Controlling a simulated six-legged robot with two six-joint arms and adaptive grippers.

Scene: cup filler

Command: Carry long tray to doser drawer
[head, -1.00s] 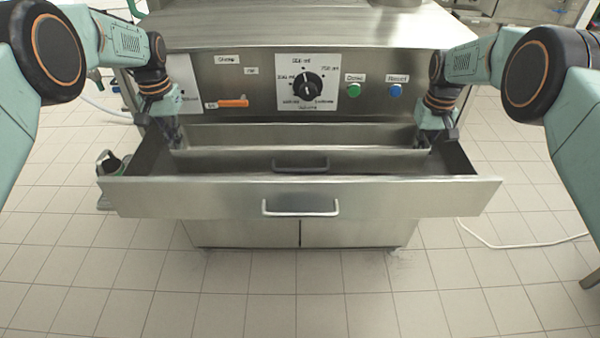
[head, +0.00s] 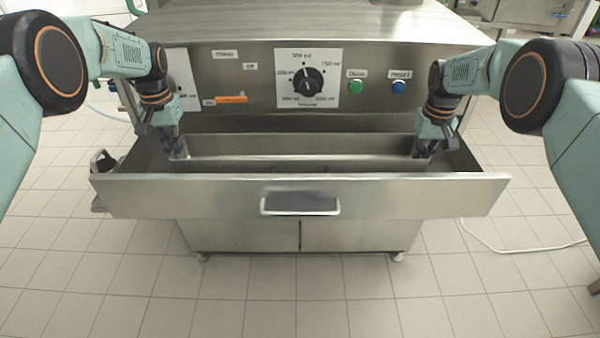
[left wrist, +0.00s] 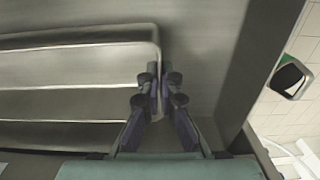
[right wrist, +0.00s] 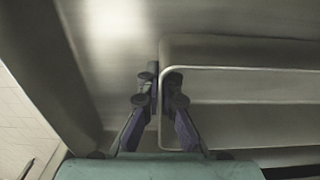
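The long metal tray (head: 290,145) is inside the open doser drawer (head: 180,198), its front wall mostly hidden behind the drawer's front panel. My left gripper (head: 177,150) is at the tray's left end. In the left wrist view its fingers (left wrist: 160,80) pinch the end wall of the tray (left wrist: 75,103). My right gripper (head: 424,149) is at the right end. In the right wrist view its fingers (right wrist: 160,80) pinch the other end wall of the tray (right wrist: 235,88). I cannot tell whether the tray's underside touches the drawer floor.
The machine's panel behind has a black dial (head: 308,80), a green button (head: 355,86), a blue button (head: 398,87) and an orange lever (head: 231,100). The drawer's side walls stand close outside both grippers. The tiled floor (head: 300,295) in front is clear.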

